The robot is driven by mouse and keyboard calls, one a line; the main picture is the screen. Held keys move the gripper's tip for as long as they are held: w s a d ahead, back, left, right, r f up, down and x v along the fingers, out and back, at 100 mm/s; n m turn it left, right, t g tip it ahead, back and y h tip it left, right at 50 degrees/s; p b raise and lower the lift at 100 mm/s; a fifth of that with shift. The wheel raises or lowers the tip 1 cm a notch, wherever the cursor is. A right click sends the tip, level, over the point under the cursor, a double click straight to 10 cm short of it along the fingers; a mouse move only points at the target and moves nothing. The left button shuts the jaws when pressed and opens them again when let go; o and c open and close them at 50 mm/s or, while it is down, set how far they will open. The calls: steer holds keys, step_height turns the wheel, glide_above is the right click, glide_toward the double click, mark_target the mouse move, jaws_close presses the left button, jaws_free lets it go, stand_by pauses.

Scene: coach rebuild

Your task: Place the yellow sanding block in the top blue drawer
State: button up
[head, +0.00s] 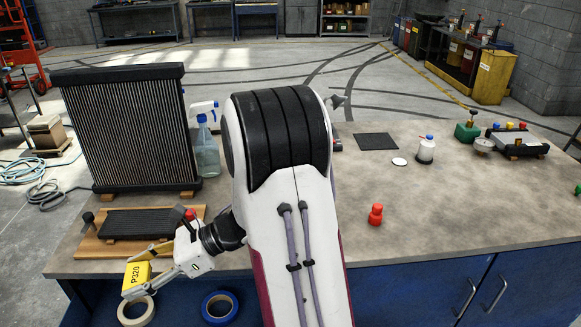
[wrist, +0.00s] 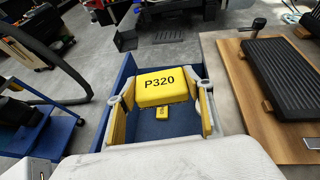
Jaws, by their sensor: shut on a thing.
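The yellow sanding block (wrist: 167,88), marked P320, is held between the two fingers of my gripper (wrist: 164,92) in the wrist view. The block also shows in the head view (head: 136,275), off the front left edge of the bench. My gripper is shut on it. In the wrist view an open blue drawer (wrist: 128,68) lies below the block, and the block appears over its inside.
A wooden board with a black ribbed pad (head: 138,223) lies on the bench near the gripper. A radiator (head: 130,128) and spray bottle (head: 206,150) stand behind. A beige tape roll (head: 136,311) and blue tape roll (head: 219,307) are at the front. A red piece (head: 376,215) stands right.

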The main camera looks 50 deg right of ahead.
mark_target(139, 274)
step_height(139, 274, up, 12)
steer(key=w+d+m+t+h, duration=0.2)
steer(key=w+d+m+h, duration=0.1)
steer(key=d, duration=0.7)
steer(key=w+d+m+t+h, duration=0.2)
steer(key=w+d+m, duration=0.1)
steer(key=d, duration=0.7)
steer(key=w+d+m+t+h, duration=0.1)
steer(key=w+d+m+h, duration=0.25)
steer(key=d, duration=0.75)
steer(key=s+d+m+g+h, duration=0.1)
steer(key=s+d+m+h, duration=0.3)
steer(key=d, duration=0.9)
steer(key=s+d+m+g+h, duration=0.1)
steer(key=s+d+m+h, duration=0.4)
steer(key=d, duration=0.8)
steer(key=s+d+m+g+h, duration=0.1)
steer(key=s+d+h, duration=0.35)
steer(key=d, duration=0.85)
step_height(139, 274, down, 10)
steer(key=s+y, duration=0.1)
steer(key=shift+d+f+y, duration=0.15)
steer(key=shift+y, duration=0.15)
steer(key=shift+f, duration=3.15)
